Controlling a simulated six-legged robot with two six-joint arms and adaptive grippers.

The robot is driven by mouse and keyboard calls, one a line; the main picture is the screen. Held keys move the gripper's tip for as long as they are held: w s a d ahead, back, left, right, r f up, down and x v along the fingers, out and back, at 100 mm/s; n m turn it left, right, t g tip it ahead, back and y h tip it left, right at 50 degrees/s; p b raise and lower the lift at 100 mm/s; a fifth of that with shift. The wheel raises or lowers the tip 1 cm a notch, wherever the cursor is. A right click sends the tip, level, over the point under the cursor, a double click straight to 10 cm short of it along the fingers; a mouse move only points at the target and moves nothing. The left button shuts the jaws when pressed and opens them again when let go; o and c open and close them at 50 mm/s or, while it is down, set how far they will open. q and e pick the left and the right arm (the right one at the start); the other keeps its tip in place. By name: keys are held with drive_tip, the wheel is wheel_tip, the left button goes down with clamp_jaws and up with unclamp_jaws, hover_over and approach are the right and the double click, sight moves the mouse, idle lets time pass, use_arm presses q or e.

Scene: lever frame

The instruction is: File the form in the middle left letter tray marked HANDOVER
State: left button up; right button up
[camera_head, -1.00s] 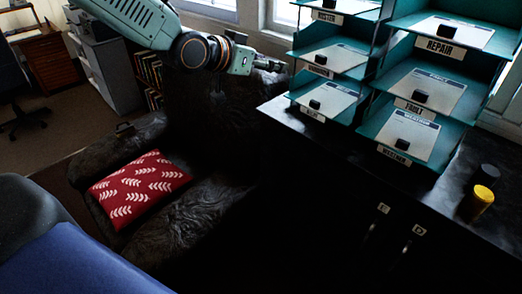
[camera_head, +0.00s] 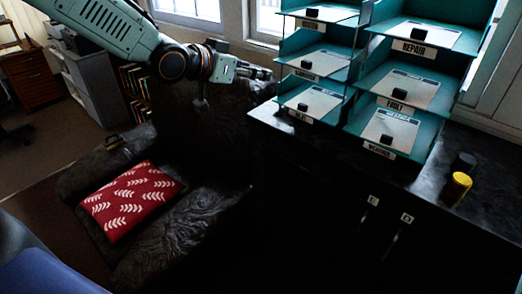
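The stacked teal letter trays stand on the dark cabinet in two columns. The middle left tray (camera_head: 333,71) has a white label (camera_head: 304,75), too small to read surely. A pale sheet with a small black block (camera_head: 307,66) lies in that tray. My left arm comes in from the left, and its gripper (camera_head: 264,73) points right, just left of the middle left tray, with a gap between them in the picture. Its fingers are small and dark, so I cannot tell whether they are open or shut. No form shows in it. My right gripper is not in view.
The other trays, including one marked REPAIR (camera_head: 412,47), also hold sheets and black blocks. A yellow cylinder (camera_head: 455,188) and a dark one (camera_head: 463,163) stand on the cabinet top (camera_head: 480,205). A dark armchair with a red cushion (camera_head: 131,199) is below my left arm.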

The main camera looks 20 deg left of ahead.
use_arm(q)
drive_tip(key=s+d+f+n+g+b, duration=0.15)
drive_tip(key=s+f+b, duration=0.4)
drive_tip(key=f, duration=0.85)
drive_tip(key=s+d+f+n+g+y+b, duration=0.15)
drive_tip(key=s+f+b, duration=0.35)
drive_tip(key=f, duration=0.8)
drive_tip(key=s+d+f+n+g+b, duration=0.15)
drive_tip(key=s+f+g+b, duration=0.35)
drive_tip(key=f, duration=0.9)
drive_tip(key=s+f+g+y+b, duration=0.1)
drive_tip(key=s+f+b, duration=0.3)
drive_tip(key=s+f, duration=0.6)
drive_tip(key=s+f+g+y+b, duration=0.2)
drive_tip(key=s+f+g+b, duration=0.1)
drive_tip(key=s+f, duration=0.8)
drive_tip(key=s, duration=0.5)
drive_tip(key=shift+s+a+f+g+b, duration=0.15)
drive_tip(key=shift+s+a+g+b, duration=0.15)
drive_tip(key=shift+a+b, duration=0.1)
